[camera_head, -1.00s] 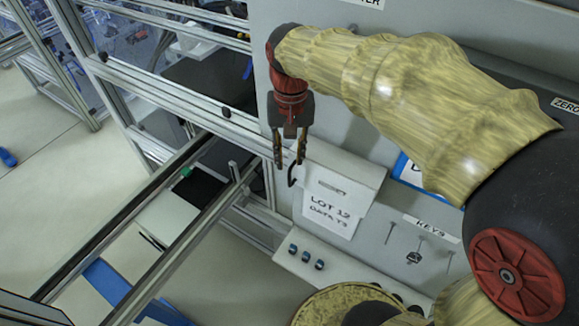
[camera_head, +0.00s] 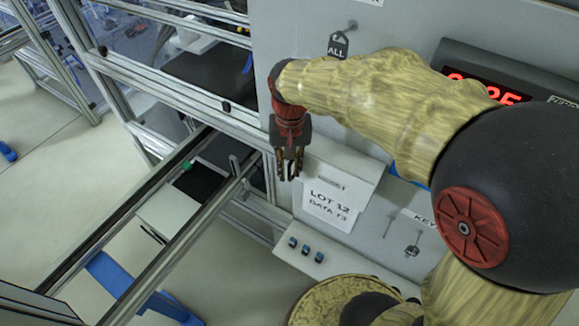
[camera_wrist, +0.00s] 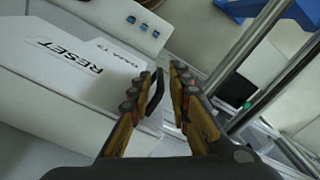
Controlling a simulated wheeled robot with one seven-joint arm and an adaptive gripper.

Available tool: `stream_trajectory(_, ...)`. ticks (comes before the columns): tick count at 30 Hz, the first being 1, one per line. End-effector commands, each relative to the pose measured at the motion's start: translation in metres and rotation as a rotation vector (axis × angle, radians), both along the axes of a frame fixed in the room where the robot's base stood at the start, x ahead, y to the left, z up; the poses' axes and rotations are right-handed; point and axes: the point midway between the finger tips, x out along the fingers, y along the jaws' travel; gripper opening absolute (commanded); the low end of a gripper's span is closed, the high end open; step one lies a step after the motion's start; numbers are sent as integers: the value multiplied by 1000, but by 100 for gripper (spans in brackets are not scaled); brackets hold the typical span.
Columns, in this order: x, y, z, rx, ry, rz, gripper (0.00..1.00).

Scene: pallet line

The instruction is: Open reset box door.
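The reset box (camera_head: 352,176) is a white box on the grey panel, with a paper reading LOT 12 on its front. In the wrist view its white face (camera_wrist: 75,85) carries the word RESET. Its door looks shut. My gripper (camera_head: 289,178) points down at the box's left side. In the wrist view my gripper (camera_wrist: 167,69) has a gap between its fingers. The black handle (camera_wrist: 155,92) shows in that gap, close to the left finger; whether they touch I cannot tell. In the head view the handle is hidden behind the fingers.
A ledge with several blue-black knobs (camera_head: 306,251) is below the box. Keys (camera_head: 412,250) hang to its right. Metal rails (camera_head: 185,240) run along the left.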

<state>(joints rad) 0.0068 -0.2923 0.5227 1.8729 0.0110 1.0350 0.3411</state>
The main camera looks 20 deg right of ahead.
Motion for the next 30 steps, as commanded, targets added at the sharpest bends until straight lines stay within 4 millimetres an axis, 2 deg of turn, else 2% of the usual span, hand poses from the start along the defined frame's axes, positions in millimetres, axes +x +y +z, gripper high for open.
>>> stream_trajectory(9,1,0,1,0,-2,0,0)
stream_trajectory(30,3,1,3,1,-10,2,0)
